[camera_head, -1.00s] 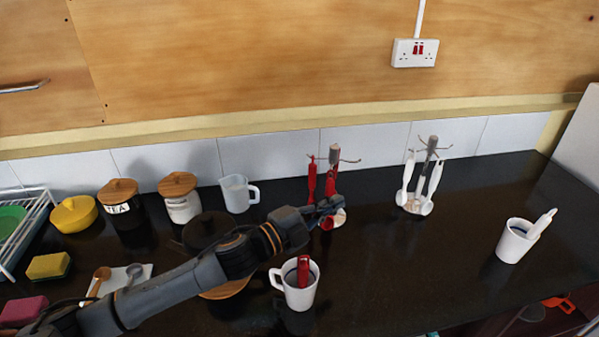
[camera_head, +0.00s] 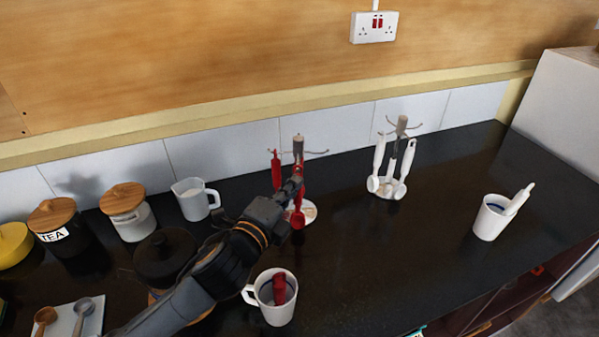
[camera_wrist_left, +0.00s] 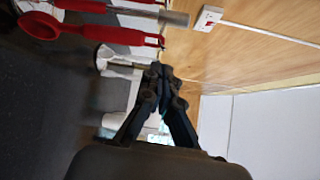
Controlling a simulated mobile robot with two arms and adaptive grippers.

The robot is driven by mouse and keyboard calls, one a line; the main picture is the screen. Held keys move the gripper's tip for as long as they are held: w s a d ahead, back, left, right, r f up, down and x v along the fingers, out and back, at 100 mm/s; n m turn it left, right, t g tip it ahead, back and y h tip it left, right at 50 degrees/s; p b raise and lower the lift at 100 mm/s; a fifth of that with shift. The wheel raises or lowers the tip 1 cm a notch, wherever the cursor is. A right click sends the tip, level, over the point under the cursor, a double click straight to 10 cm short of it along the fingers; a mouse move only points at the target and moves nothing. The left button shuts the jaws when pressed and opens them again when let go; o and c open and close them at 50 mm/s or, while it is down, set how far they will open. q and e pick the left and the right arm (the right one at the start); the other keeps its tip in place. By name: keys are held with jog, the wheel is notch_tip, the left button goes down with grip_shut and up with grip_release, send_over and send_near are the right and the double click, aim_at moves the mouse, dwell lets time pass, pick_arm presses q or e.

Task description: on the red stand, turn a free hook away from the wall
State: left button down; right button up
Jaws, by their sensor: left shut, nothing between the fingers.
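The red stand (camera_head: 298,146) has a grey-topped post, a pale round base and red utensils hanging from it. One red utensil (camera_head: 276,168) hangs at its left. A thin hook (camera_head: 319,152) sticks out to the right of the post with nothing on it. My left gripper (camera_head: 295,184) is shut and empty, in front of the post and below the hooks; it hides part of the stand. I cannot tell whether it touches. In the left wrist view its closed fingertips (camera_wrist_left: 160,74) are apart from the red utensils (camera_wrist_left: 110,35). My right gripper is out of view.
A second stand with white utensils (camera_head: 390,165) is to the right. A white mug (camera_head: 268,300) holding a red item is in front of the arm. Another mug (camera_head: 489,219) is far right. A jug (camera_head: 192,200) and canisters (camera_head: 127,212) line the left wall. The counter's right middle is clear.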

pick_arm(q)
jog(key=shift+p+x, duration=0.3)
jog(key=shift+x, duration=1.65)
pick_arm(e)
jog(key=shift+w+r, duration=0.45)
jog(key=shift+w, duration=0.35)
pick_arm(q)
jog(key=shift+w+a, duration=0.1)
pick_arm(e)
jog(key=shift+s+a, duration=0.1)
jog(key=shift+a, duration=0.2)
